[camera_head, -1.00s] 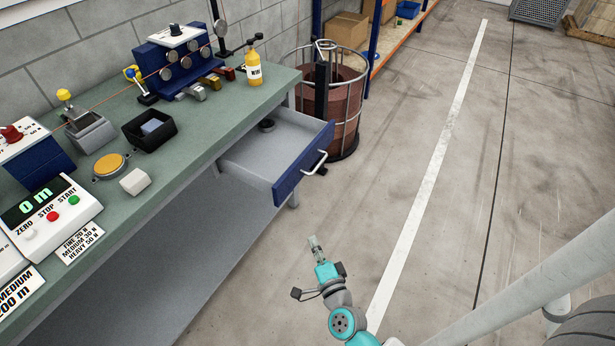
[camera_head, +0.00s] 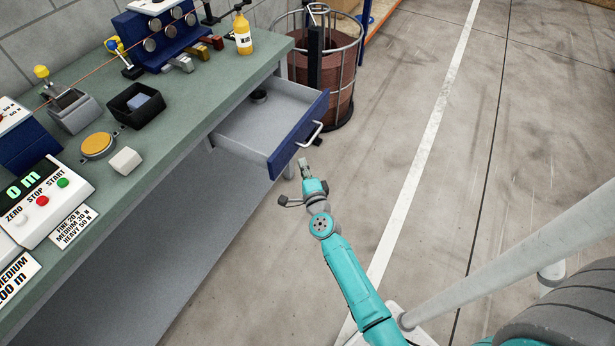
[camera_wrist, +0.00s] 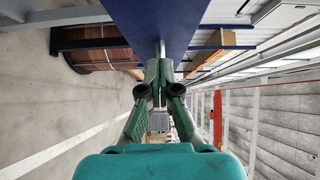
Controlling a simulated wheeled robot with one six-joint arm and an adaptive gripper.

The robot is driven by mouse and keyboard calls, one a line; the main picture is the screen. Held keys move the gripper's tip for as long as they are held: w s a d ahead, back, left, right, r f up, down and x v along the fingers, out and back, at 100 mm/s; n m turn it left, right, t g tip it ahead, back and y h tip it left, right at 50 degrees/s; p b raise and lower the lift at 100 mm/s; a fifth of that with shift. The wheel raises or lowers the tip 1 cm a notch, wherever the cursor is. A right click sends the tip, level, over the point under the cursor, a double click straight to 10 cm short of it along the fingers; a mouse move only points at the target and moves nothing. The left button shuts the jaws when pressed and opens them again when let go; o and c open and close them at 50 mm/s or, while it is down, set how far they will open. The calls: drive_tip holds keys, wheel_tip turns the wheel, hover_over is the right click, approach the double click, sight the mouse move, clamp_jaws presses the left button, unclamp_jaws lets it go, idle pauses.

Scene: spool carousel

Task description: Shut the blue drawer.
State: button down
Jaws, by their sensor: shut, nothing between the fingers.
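The blue drawer (camera_head: 297,136) stands pulled out from under the right end of the green workbench, its grey inside showing. A pale bar handle (camera_head: 310,136) is on its blue front. My gripper (camera_head: 304,163) is shut and empty, just in front of and below the drawer front in the head view. In the wrist view the blue drawer front (camera_wrist: 150,22) fills the top middle, and the closed fingertips (camera_wrist: 159,92) point toward it, close to the handle (camera_wrist: 162,48). I cannot tell whether they touch it.
The green workbench (camera_head: 185,130) carries a winder, a yellow bottle (camera_head: 243,34), a black tray and a control box. A round brown bin in a metal cage (camera_head: 340,75) stands behind the drawer.

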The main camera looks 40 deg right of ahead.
sight(289, 152)
drive_tip(key=shift+w+a, duration=0.2)
drive_tip(key=shift+w, duration=0.45)
drive_tip(key=shift+w+a, duration=0.25)
drive_tip(key=shift+w, duration=0.45)
drive_tip(key=shift+w+a, duration=0.2)
drive_tip(key=shift+w, duration=0.45)
